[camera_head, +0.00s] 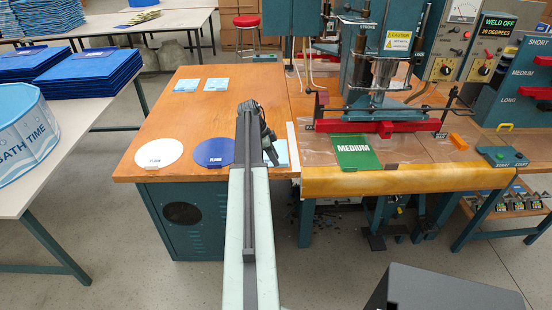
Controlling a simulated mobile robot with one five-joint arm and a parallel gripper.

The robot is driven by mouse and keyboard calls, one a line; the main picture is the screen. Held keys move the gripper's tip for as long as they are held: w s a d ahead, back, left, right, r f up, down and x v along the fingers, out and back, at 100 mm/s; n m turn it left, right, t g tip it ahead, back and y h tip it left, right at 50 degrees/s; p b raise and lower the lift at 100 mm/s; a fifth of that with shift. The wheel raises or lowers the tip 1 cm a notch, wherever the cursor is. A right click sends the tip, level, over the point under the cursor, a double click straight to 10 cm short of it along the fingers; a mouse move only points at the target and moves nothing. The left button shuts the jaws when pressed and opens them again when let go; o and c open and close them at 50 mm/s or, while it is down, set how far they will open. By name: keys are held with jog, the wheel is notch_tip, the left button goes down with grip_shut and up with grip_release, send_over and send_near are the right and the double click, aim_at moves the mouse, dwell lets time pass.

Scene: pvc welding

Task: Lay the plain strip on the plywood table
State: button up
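The plywood table (200,118) has a tan wooden top over a teal cabinet. My arm reaches forward over its right part. My dark gripper (268,148) is at the arm's far end, above the table's front right area. Its fingers are small and dark, and I cannot tell whether they are open. A pale blue piece (282,154) shows beside and partly behind the gripper; whether it is held or lies on the table is unclear. Two pale blue pieces (187,85) (216,84) lie at the back left. I cannot tell which piece is the plain strip.
A white disc (160,153) and a blue disc (214,152) lie at the table's front. The welding press (375,75) stands right, with a green MEDIUM card (357,153) before it. A white table (95,110) with blue stacks is left. The plywood table's middle is clear.

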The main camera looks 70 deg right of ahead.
jog(key=p+v, duration=0.8)
jog(key=v, duration=0.2)
jog(key=shift+w+a+r, duration=0.1)
jog(key=shift+w+r, duration=0.05)
jog(key=w+a+f+n+t, duration=0.1)
jog(key=w+a+n, duration=0.6)
jog(key=w+a, duration=0.6)
jog(key=w+a+n+t, duration=0.1)
jog(key=w+a+n, duration=0.5)
jog(key=w+a, duration=0.6)
jog(key=w+a+n+t+y, duration=0.1)
jog(key=a+n, duration=1.7)
jog(key=a, duration=2.6)
jog(key=shift+w+a+f+n+t+y, duration=0.3)
jog(key=shift+w+a+f+n+t, duration=0.1)
jog(key=shift+w+t, duration=0.15)
jog(key=shift+d, duration=0.1)
